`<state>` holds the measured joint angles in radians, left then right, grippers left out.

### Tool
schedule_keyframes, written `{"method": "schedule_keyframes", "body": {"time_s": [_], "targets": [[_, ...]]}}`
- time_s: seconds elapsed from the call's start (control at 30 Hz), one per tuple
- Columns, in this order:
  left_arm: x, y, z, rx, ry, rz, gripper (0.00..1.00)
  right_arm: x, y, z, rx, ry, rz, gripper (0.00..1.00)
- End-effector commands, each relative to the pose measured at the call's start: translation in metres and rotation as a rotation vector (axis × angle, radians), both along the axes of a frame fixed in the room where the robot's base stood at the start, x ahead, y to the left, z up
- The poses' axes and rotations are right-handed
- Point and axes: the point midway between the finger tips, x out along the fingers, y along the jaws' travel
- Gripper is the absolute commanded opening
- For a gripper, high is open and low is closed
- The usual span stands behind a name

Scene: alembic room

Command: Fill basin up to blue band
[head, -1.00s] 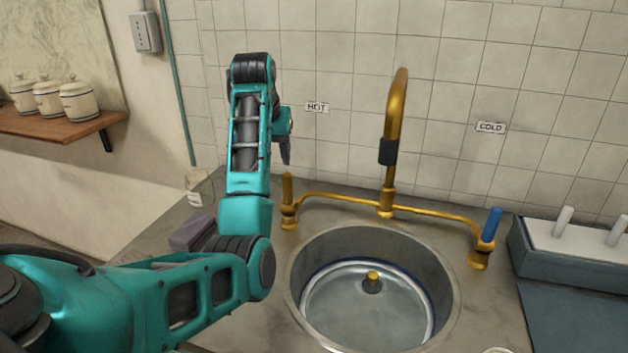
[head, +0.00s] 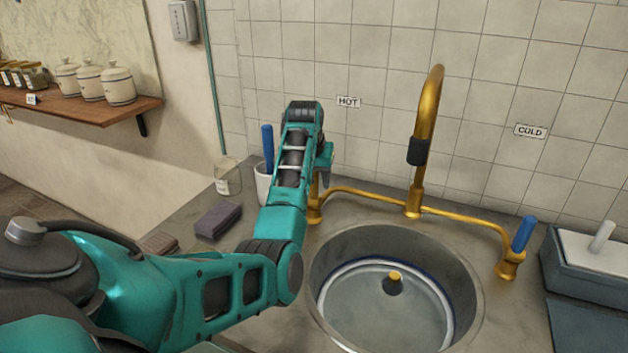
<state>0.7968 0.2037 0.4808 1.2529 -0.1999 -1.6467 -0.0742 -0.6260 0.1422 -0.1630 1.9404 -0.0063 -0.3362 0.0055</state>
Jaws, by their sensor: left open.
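The round basin (head: 322,262) is sunk in the counter, with a blue band (head: 447,284) and a pale ring low inside its wall. A dark plug with a brass knob (head: 394,277) is in its middle. Clear water seems to cover the bottom; its exact level is hard to tell. The brass spout (head: 430,100) stands behind, with no stream visible. The cold tap (head: 523,235) has a blue handle. The hot tap (head: 314,211) shows its brass base; its handle is hidden by my left gripper (head: 324,180), which is open around or beside it. My right gripper is out of view.
Left of my arm are a dark sponge-like block (head: 218,220), a glass jar (head: 228,177) and a white cup (head: 262,183) with a blue-handled tool. A grey-blue box (head: 590,275) stands at the right. Canisters (head: 118,85) sit on a wall shelf.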

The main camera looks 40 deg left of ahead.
Motion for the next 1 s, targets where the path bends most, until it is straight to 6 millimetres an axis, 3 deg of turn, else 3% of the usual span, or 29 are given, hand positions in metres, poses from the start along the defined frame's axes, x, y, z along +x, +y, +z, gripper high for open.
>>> {"method": "schedule_keyframes", "body": {"time_s": [0.43, 1.0], "targets": [[0.0034, 0.0026, -0.0107, 0.0, 0.0, 0.001, 0.52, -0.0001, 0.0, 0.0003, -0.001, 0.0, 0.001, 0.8], [0.0034, 0.0026, -0.0103, 0.0, 0.0, 0.001, 0.0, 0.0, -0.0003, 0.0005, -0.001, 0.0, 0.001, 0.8]]}}
